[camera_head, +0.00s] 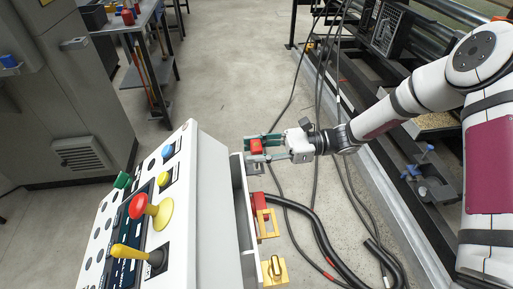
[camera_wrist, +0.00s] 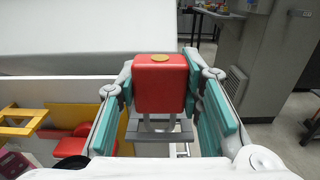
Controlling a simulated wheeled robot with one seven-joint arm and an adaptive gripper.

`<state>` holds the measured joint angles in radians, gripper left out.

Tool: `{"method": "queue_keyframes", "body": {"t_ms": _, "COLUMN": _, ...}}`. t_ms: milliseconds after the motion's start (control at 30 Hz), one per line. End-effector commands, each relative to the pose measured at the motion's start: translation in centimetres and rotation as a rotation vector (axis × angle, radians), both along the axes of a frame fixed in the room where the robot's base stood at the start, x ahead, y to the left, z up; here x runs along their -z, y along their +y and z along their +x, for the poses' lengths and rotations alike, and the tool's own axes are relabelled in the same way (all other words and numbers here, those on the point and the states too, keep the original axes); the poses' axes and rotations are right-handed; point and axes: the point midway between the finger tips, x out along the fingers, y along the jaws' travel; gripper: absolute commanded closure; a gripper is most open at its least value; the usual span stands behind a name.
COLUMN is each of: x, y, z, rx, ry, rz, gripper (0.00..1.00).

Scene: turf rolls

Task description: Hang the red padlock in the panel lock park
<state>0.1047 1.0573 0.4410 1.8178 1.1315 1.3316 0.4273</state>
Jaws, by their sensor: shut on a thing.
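The red padlock (camera_wrist: 160,88) is a red block with a gold disc on top, between the teal pads of my gripper (camera_wrist: 158,75) in the wrist view. My gripper (camera_head: 263,146) is shut on the padlock (camera_head: 256,146), just off the right side of the control panel. The grey shackle shows below the red body. A grey bracket (camera_wrist: 158,135), which looks like the panel lock park, lies just under it; it also shows on the panel's side in the head view (camera_head: 253,167). I cannot tell whether the shackle touches or sits in it.
The white control panel (camera_head: 208,215) carries a red mushroom button (camera_head: 138,206) and a yellow-handled lever (camera_head: 130,252). Yellow brackets (camera_head: 270,226) with a red part and a yellow switch (camera_head: 274,270) stick out nearer the front. Black cables (camera_head: 318,240) lie on the floor to the right.

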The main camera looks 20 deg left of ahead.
Motion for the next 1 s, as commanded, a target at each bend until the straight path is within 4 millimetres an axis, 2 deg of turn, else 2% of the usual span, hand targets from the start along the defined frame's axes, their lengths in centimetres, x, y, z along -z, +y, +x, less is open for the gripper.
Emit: {"method": "queue_keyframes", "body": {"t_ms": 1000, "x": 2.3, "y": 0.0, "z": 0.0, "rx": 0.000, "ry": 0.000, "rz": 0.000, "gripper": 0.97}}
